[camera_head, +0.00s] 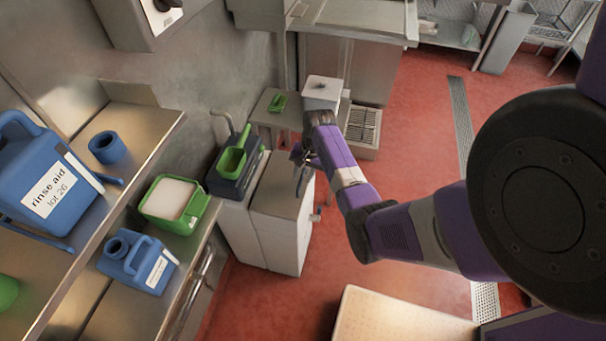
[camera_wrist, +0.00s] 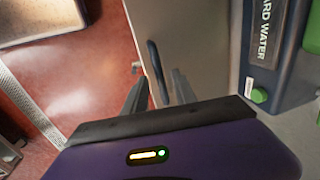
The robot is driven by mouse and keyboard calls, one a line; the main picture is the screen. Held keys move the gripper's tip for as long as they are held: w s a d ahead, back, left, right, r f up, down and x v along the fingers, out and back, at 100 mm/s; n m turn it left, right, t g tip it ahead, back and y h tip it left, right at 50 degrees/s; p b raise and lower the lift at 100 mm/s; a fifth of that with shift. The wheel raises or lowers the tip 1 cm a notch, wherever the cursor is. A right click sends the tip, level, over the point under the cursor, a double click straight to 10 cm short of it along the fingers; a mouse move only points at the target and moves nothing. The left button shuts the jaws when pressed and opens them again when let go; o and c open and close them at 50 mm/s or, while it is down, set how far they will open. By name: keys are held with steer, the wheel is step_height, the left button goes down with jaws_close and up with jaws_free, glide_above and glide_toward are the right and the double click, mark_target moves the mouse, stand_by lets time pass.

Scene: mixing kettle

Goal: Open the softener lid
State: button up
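The softener is a pale cabinet (camera_head: 283,237) standing on the floor by the wall. Its flat grey lid (camera_head: 278,188) looks closed and fills the middle of the wrist view (camera_wrist: 192,38). A dark bar handle (camera_wrist: 156,68) runs along the lid, near the edge facing the red floor. My gripper (camera_head: 302,160) is over the lid. In the wrist view its two fingers (camera_wrist: 159,92) are apart, one on each side of the handle's near end. I cannot tell whether they touch it.
A dark unit labelled "HARD WATER" (camera_wrist: 262,45) stands beside the lid, with a green scoop (camera_head: 232,161) on it. Metal shelves at left hold a rinse aid jug (camera_head: 40,175), a smaller blue jug (camera_head: 136,262) and a green tub (camera_head: 172,199). Red floor (camera_head: 415,115) is open at right.

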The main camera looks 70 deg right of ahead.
steer(key=shift+c, duration=0.4)
jaws_close()
stand_by(1.1)
